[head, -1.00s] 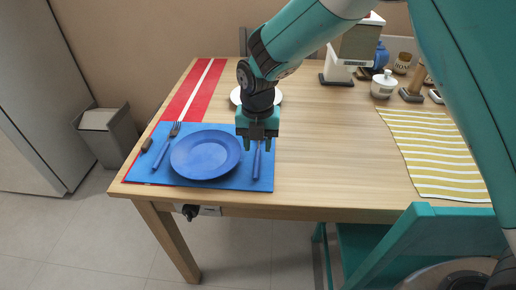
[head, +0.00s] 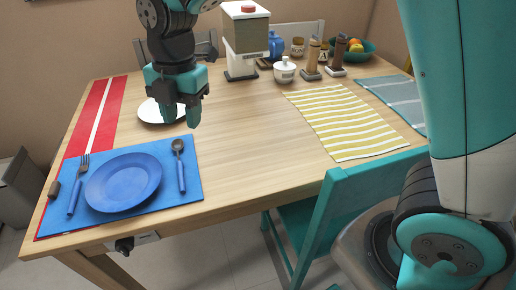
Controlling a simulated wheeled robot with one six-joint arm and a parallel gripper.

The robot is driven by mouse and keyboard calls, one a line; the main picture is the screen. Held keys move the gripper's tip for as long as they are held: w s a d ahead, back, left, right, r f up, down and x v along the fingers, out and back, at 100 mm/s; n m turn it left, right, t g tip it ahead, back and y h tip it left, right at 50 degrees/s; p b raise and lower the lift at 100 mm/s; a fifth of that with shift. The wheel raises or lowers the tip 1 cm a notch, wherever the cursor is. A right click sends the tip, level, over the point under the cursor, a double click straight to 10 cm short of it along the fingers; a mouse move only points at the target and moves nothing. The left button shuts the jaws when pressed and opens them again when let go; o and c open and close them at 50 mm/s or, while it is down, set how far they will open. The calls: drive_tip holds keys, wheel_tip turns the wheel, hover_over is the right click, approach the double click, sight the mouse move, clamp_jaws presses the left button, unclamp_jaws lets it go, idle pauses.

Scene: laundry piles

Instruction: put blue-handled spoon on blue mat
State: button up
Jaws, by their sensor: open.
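The blue-handled spoon (head: 180,165) lies on the blue mat (head: 185,201), to the right of the blue plate (head: 124,182). Its dark bowl points away from me and its handle points toward the table's front edge. My gripper (head: 179,116) is open and empty above the table, just beyond the spoon's bowl end and apart from it. A blue-handled fork (head: 77,187) lies on the mat to the left of the plate.
A white plate (head: 150,112) sits behind my gripper, partly hidden by it. A red striped runner (head: 90,125) lies at the left. A yellow striped mat (head: 345,122) is at the right. A teal chair (head: 330,205) stands at the front edge. The table's middle is clear.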

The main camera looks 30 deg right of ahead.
drive_tip(key=s+d+r+m+y, duration=0.1)
drive_tip(key=s+d+r+m, duration=0.1)
drive_tip(key=s+m, duration=0.8)
drive_tip(key=s+d+r+m+y, duration=0.2)
drive_tip(key=s+d+m, duration=0.1)
drive_tip(key=s+m, duration=0.7)
drive_tip(key=shift+s+d, duration=0.3)
drive_tip(key=shift+d, duration=0.05)
